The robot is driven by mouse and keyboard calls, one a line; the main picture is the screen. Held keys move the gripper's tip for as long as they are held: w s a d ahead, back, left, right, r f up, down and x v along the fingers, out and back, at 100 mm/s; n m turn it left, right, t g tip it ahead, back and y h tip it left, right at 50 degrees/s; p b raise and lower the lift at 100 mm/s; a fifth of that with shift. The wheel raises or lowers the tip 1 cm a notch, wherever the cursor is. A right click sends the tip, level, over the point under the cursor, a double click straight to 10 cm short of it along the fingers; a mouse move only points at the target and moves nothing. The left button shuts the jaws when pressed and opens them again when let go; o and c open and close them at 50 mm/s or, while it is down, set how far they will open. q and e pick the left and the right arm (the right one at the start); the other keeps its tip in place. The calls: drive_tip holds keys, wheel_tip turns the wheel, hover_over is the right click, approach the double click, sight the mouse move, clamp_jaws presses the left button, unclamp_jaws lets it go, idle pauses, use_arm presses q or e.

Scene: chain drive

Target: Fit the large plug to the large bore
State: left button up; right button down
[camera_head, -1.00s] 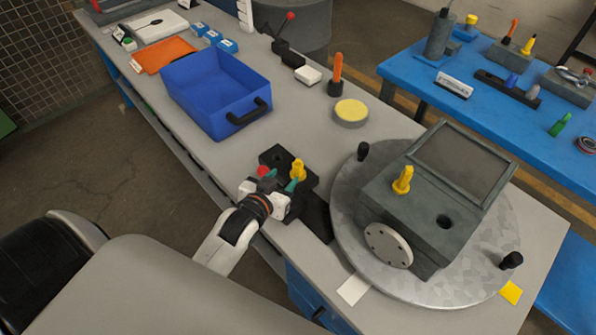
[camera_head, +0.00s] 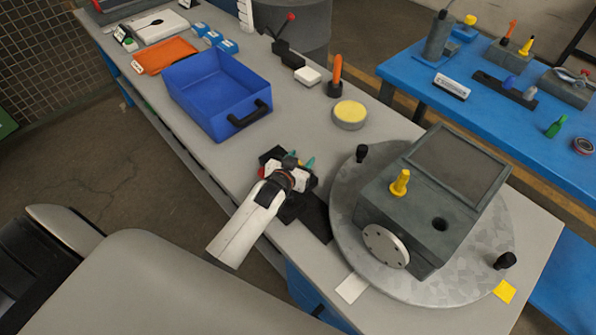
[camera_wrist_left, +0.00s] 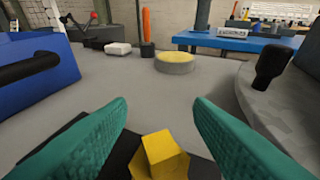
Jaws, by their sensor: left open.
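A yellow plug (camera_wrist_left: 165,157) with a square head on a wider flange stands between the teal fingers in the left wrist view. It is low in the picture, and my gripper hides it in the head view. My left gripper (camera_head: 300,162) is open over the black holder block (camera_head: 268,154); a gap shows between each finger and the plug. The grey housing (camera_head: 412,247) has a dark, empty bore (camera_head: 440,224) in its top. Another yellow plug (camera_head: 400,183) stands upright in the housing's top, left of that bore. My right gripper is out of view.
The housing sits on a round metal turntable (camera_head: 345,215) with black knobs. A blue bin (camera_head: 190,100), a yellow-topped round tin (camera_head: 350,114) and an orange-handled tool (camera_head: 336,75) stand farther back. The bench between bin and tin is clear.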

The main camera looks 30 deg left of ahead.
use_arm(q)
drive_tip(key=shift+w+f, duration=0.1)
drive_tip(key=shift+w, duration=0.1)
clamp_jaws()
